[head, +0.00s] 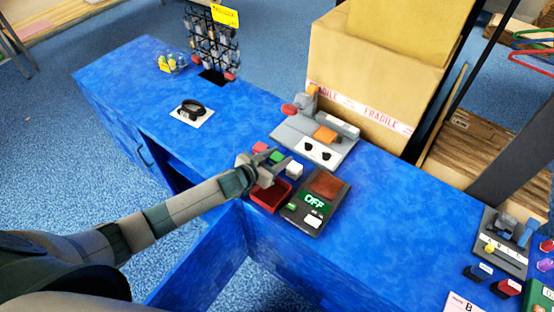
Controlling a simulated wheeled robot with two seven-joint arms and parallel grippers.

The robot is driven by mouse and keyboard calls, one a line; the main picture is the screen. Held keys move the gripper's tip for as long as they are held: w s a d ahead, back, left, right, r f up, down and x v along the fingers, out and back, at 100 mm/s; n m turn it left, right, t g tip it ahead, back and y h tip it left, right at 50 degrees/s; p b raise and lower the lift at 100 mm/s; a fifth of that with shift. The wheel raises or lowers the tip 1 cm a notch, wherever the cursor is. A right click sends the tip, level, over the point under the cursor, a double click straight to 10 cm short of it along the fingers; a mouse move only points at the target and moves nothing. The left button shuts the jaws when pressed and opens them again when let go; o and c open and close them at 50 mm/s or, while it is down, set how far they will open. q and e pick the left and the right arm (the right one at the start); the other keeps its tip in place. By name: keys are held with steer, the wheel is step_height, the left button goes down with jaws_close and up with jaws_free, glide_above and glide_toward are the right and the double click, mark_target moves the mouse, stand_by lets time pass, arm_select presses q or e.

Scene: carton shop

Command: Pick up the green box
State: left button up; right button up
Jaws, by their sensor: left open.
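A small green box (277,156) lies on the blue counter (390,230), just beyond my left gripper in the head view. My left gripper (279,170) is open, and its fingers reach over the counter close to the green box. I cannot tell whether they touch it. A pinkish-red box (260,148) is to the left of the green box, and a white box (294,170) is to its right. No box is clearly held. My right gripper is not in view.
A red tray (283,199) sits below the gripper, beside a dark device (326,185) reading OFF. A grey machine (346,148) and large cartons (360,85) stand behind. A wire rack (213,48) is at the back left.

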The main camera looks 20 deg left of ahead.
mark_target(279, 155)
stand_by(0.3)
arm_select(q)
steer(key=c, duration=0.8)
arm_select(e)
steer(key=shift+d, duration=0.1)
arm_select(q)
steer(key=shift+r, duration=0.1)
